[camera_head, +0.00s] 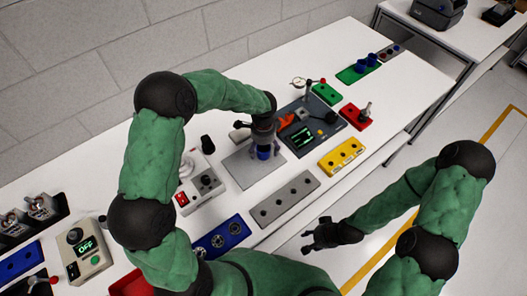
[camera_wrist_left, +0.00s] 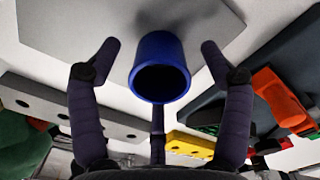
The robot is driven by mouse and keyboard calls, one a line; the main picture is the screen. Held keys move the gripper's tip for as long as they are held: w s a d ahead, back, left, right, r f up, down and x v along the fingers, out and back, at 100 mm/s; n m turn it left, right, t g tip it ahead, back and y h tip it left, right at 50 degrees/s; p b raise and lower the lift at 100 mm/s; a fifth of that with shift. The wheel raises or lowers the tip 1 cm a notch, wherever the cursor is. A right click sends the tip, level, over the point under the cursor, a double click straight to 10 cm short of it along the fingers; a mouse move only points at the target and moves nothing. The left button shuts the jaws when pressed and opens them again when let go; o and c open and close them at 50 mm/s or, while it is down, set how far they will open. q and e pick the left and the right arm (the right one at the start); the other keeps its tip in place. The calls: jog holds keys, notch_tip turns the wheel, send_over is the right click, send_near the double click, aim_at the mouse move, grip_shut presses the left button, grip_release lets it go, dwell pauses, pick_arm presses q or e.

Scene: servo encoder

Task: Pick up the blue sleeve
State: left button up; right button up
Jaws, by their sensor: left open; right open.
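The blue sleeve (camera_wrist_left: 160,68) is a short hollow cylinder, its dark opening facing the left wrist camera. In the head view it shows as a small blue piece (camera_head: 264,153) under my left gripper, over the grey plate (camera_head: 242,170). My left gripper (camera_wrist_left: 158,50) is open, with its fingers on either side of the sleeve and visible gaps between them and it. My right gripper (camera_head: 312,238) is open and empty, off the front edge of the table.
A grey block with holes (camera_head: 284,200), a yellow block (camera_head: 341,156) and a dark fixture panel (camera_head: 312,128) surround the plate. A control box with a red switch (camera_head: 203,186) stands left. A green block (camera_head: 357,71) and a red block (camera_head: 355,117) sit further right.

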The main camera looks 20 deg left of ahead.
pick_arm(q)
jog(key=c, duration=1)
